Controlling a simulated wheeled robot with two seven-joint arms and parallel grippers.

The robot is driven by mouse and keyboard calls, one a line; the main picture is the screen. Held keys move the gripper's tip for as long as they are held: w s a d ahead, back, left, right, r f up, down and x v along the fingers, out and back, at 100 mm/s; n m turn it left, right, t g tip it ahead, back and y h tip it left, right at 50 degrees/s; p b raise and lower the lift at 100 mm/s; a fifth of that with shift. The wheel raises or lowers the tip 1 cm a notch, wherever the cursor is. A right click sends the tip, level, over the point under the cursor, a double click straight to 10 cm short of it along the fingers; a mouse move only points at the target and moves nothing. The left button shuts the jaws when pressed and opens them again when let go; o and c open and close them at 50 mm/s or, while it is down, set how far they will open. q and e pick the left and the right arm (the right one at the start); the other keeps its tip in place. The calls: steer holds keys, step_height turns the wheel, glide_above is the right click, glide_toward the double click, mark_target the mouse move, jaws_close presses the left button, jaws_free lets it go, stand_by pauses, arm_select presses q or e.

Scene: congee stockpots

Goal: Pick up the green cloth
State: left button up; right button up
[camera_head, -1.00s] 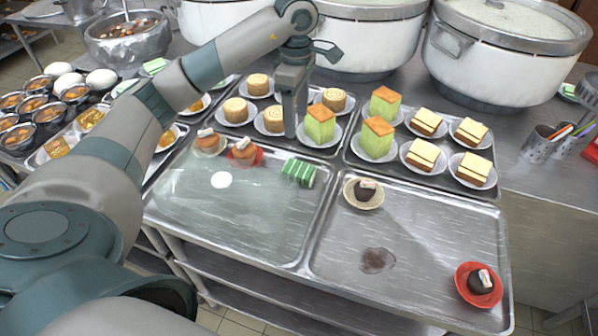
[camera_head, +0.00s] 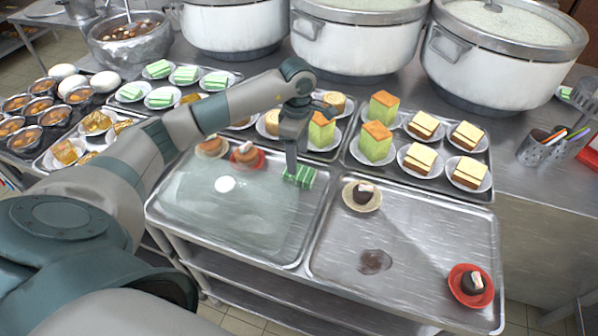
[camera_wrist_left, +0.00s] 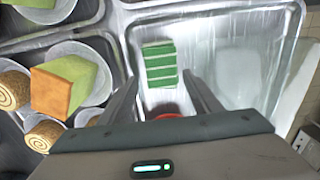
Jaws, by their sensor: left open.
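The green cloth (camera_head: 304,177) is a small folded block with white stripes. It lies in the back right corner of the left tray (camera_head: 235,235). My left gripper (camera_head: 292,170) is just over it, pointing down, and hides part of its left side. In the left wrist view the cloth (camera_wrist_left: 160,64) shows whole, ahead of and roughly between the two open, empty fingers (camera_wrist_left: 163,85). The fingers are apart from it in that view. My right gripper is not in view.
Plates of cakes on trays stand behind, with a green and orange cake (camera_head: 321,130) close by. Small cakes on a red plate (camera_head: 247,156) and a cream plate (camera_head: 362,195) flank the cloth. Large white stockpots (camera_head: 357,40) line the back. The left tray's front is clear.

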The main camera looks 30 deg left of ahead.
mark_target(299, 172)
arm_select(q)
steer(key=shift+f, duration=0.45)
steer(key=shift+s+d+f+p, duration=0.1)
steer(key=shift+d+f+p, duration=0.05)
steer(key=shift+f+p, duration=0.35)
steer(key=f+p, duration=0.1)
steer(key=f, duration=0.1)
steer(key=shift+d+f+p, duration=0.2)
steer(key=shift+f+p, duration=0.2)
steer(key=shift+f, duration=0.7)
